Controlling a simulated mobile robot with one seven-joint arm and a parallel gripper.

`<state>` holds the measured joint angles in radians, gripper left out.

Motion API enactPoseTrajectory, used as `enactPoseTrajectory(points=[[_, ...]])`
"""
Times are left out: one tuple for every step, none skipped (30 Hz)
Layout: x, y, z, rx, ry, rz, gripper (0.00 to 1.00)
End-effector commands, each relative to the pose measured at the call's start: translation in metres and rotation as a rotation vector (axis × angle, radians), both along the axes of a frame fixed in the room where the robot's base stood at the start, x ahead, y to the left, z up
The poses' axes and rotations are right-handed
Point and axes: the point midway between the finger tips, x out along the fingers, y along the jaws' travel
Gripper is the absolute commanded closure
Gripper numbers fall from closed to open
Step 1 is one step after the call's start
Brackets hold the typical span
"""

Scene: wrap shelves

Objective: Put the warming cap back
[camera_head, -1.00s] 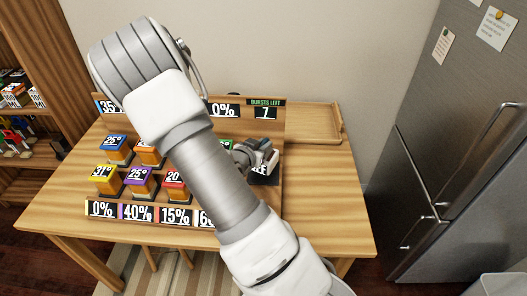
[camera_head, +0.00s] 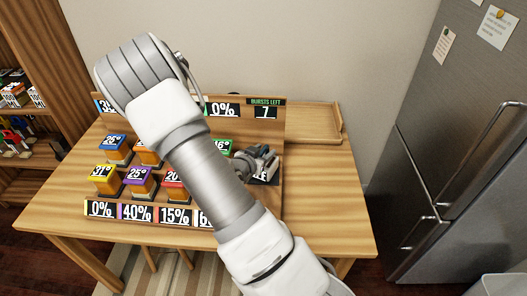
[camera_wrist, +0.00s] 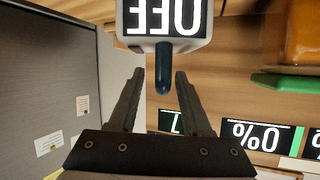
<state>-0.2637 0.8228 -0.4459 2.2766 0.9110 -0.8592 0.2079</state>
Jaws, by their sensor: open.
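My gripper (camera_head: 264,160) is at the right end of the wooden rack, above a dark label it partly covers. In the wrist view its two fingers (camera_wrist: 160,76) are apart. A pale block with a black "OFF" label (camera_wrist: 166,18), upside down, is just beyond the fingertips. A dark teal peg (camera_wrist: 161,82) extends from it between the fingers; I cannot tell if they touch it. Colored numbered caps sit on the rack: blue (camera_head: 114,143), yellow (camera_head: 106,173), purple (camera_head: 139,175), red (camera_head: 173,180) and green (camera_head: 221,147). I cannot tell which thing is the warming cap.
The rack stands on a wooden table (camera_head: 325,200), with percent labels along its front and a "BURSTS LEFT" sign (camera_head: 265,108) reading 7 behind. A wooden tray (camera_head: 312,122) lies at back right. A steel fridge (camera_head: 450,150) stands right. My arm hides part of the rack.

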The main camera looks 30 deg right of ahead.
Motion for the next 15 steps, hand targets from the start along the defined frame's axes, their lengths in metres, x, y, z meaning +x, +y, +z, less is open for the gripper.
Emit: enactPoseTrajectory(points=[[0.0,0.0,0.0,0.0,0.0,0.0,0.51],[0.0,0.0,0.0,0.0,0.0,0.0,0.51],[0.0,0.0,0.001,0.0,0.0,0.0,0.51],[0.0,0.0,0.002,0.0,0.0,0.0,0.51],[0.0,0.0,0.004,0.0,0.0,0.0,0.51],[-0.001,0.003,0.005,0.001,0.0,0.001,0.51],[-0.003,0.006,0.006,0.001,0.0,0.002,0.51],[-0.005,0.01,0.008,0.002,-0.001,0.002,0.51],[-0.008,0.016,0.011,0.002,-0.002,0.003,0.51],[-0.011,0.021,0.013,0.002,-0.002,0.003,0.51],[-0.014,0.026,0.016,0.002,-0.002,0.003,0.51],[-0.019,0.034,0.02,0.002,-0.002,0.004,0.51],[-0.022,0.039,0.023,0.002,-0.002,0.006,0.51],[-0.026,0.044,0.025,0.002,-0.001,0.005,0.51],[-0.03,0.051,0.029,0.003,-0.001,0.006,0.51]])
